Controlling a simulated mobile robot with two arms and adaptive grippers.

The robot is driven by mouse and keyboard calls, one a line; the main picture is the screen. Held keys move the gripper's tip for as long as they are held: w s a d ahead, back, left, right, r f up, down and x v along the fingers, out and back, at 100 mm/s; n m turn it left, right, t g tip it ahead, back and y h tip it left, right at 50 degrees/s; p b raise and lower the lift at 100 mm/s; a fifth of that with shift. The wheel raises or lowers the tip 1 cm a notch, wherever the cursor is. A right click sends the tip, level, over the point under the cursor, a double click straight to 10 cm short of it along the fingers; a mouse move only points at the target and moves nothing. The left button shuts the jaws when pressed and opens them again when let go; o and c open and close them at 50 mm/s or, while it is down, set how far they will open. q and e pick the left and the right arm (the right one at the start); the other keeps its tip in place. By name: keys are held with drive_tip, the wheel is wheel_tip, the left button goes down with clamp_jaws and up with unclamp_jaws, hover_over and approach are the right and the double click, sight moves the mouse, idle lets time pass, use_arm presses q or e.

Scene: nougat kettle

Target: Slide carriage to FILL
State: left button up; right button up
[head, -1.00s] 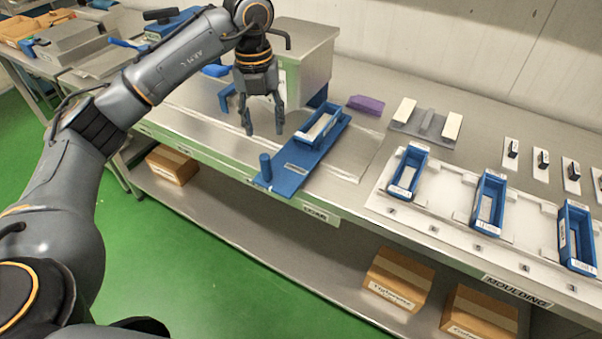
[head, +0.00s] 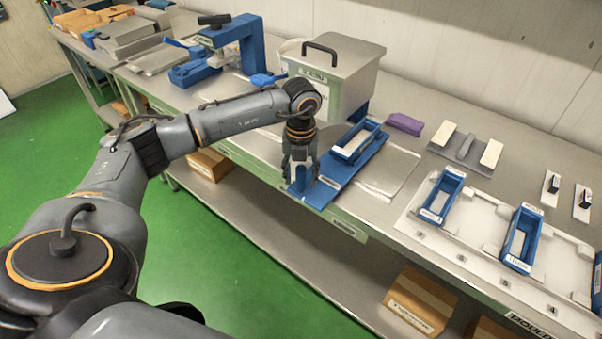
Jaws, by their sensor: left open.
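The carriage is a blue plate (head: 325,192) with a blue tray (head: 357,145) on its far end. It lies on the steel bench beside the grey-green kettle (head: 333,72). A blue upright post (head: 299,178) stands at the plate's near end. My left gripper (head: 300,177) points down at the post, its fingers open on either side of it. I cannot tell whether the fingers touch the post. My right gripper is not in view.
Blue moulds (head: 522,238) stand on a white board (head: 470,235) to the right. A purple block (head: 405,124) and a grey rack with white bars (head: 466,148) lie at the back. Cardboard boxes (head: 420,300) sit on the lower shelf.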

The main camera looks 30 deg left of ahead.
use_arm(q)
drive_tip(key=shift+f, duration=0.2)
clamp_jaws()
drive_tip(key=a+b, duration=0.3)
drive_tip(key=a, duration=0.7)
drive_tip(key=shift+w, duration=0.4)
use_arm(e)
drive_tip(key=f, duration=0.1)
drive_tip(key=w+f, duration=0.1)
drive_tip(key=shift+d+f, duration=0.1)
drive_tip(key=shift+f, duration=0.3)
use_arm(q)
drive_tip(key=shift+c, duration=0.3)
unclamp_jaws()
drive_tip(key=shift+o, duration=0.3)
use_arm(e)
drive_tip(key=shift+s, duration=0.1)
